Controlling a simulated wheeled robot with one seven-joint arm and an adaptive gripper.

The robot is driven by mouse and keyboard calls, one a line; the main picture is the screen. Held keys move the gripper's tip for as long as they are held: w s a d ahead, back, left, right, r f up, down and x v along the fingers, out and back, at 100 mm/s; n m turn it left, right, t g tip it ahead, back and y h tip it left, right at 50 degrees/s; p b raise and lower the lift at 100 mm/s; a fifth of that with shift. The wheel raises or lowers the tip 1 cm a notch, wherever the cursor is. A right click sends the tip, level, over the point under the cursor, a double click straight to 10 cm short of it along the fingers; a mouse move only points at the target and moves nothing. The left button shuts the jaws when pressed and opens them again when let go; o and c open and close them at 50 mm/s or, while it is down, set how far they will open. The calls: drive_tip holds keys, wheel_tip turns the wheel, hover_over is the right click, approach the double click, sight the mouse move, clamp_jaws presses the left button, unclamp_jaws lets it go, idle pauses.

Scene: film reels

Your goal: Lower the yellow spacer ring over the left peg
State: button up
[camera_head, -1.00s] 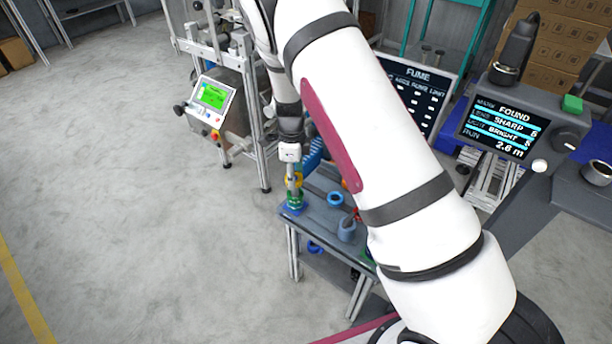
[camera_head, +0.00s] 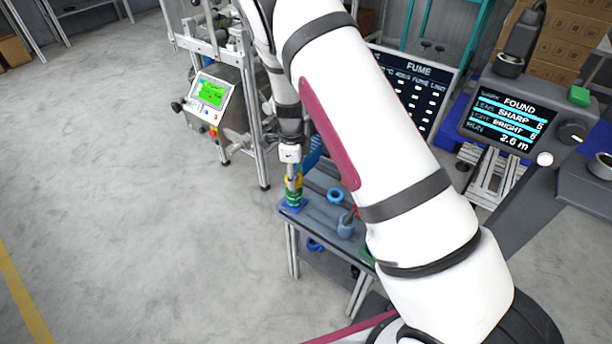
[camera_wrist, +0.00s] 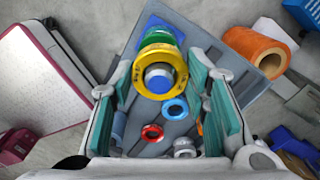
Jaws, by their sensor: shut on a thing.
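The yellow spacer ring (camera_wrist: 160,54) is between the two teal-padded fingers of my gripper (camera_wrist: 161,82) in the wrist view. The grey-blue top of the left peg (camera_wrist: 158,79) shows inside the ring's hole. A green ring (camera_wrist: 158,37) sits below it on a blue base (camera_wrist: 148,22). In the head view the yellow ring (camera_head: 293,181) is just above the green ring (camera_head: 293,198), under my gripper (camera_head: 291,172). Whether yellow and green touch, I cannot tell.
The grey table (camera_head: 316,211) also holds a blue ring (camera_head: 335,195), and the wrist view shows a red ring (camera_wrist: 152,132) on it. An orange roll (camera_wrist: 256,52) lies at the right. A machine with a green screen (camera_head: 211,93) stands behind left.

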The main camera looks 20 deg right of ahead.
drive_tip(key=shift+f, duration=0.15)
drive_tip(key=shift+f, duration=0.35)
drive_tip(key=shift+f+b, duration=0.45)
idle(0.3)
drive_tip(key=o, duration=1.2)
drive_tip(key=shift+o, duration=0.2)
drive_tip(key=s+d+r, duration=0.2)
drive_tip(key=d+r, duration=0.1)
drive_tip(key=r, duration=0.9)
